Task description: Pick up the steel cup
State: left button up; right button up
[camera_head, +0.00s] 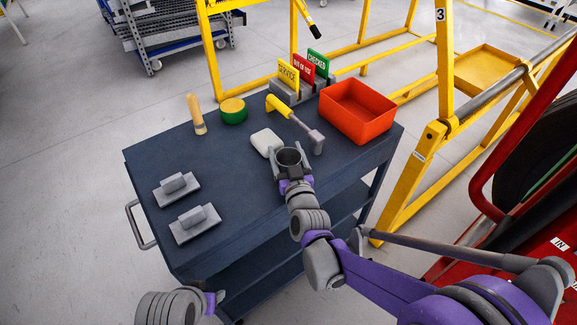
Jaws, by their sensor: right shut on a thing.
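The steel cup (289,158) is a small dark grey cylinder, open at the top, near the middle of the dark blue cart top. My right gripper (290,164) reaches in from the lower right with its two fingers on either side of the cup, shut on it. The cup looks upright. Its lower part is hidden by the gripper, so I cannot tell whether it touches the cart. My left arm (180,306) shows only in part at the bottom left edge, and its fingers are not visible.
Yellow frames stand behind and right.

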jog(key=shift+c, duration=1.1)
jog(key=shift+r, duration=0.1)
